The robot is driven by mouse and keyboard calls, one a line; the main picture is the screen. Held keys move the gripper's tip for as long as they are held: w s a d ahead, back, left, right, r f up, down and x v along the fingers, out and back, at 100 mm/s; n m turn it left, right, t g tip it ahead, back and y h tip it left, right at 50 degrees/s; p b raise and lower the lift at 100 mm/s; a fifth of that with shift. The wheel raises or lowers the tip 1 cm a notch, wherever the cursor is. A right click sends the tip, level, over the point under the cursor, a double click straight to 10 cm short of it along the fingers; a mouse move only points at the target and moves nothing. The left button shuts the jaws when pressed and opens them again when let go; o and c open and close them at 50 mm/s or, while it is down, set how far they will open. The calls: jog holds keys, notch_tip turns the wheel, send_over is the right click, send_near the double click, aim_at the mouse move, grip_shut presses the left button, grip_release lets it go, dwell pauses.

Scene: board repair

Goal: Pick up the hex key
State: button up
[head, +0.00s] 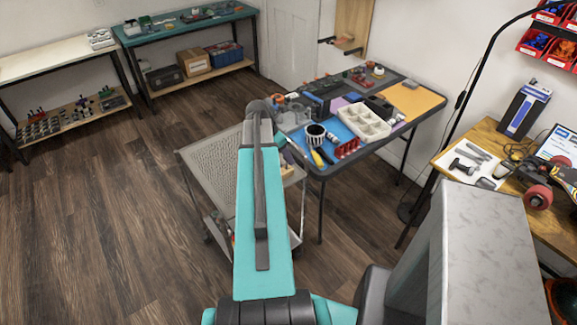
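I cannot make out a hex key for sure; small tools are too small to tell apart. A folding table (432,108) with blue, purple and orange mats holds several tools and parts at the centre right. A white mat (456,173) with several small grey and dark tools lies on the wooden desk (493,141) at the right. My teal arm reaches up the middle of the head view, its far end in front of the folding table's left side. My gripper does not show; the arm hides what is behind it.
On the folding table are a white compartment tray (365,123), a black-and-white cup (315,137) and a red holder (347,148). A grey cart (213,157) stands behind my arm. The left floor is clear.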

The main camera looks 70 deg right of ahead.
aim_at(287, 166)
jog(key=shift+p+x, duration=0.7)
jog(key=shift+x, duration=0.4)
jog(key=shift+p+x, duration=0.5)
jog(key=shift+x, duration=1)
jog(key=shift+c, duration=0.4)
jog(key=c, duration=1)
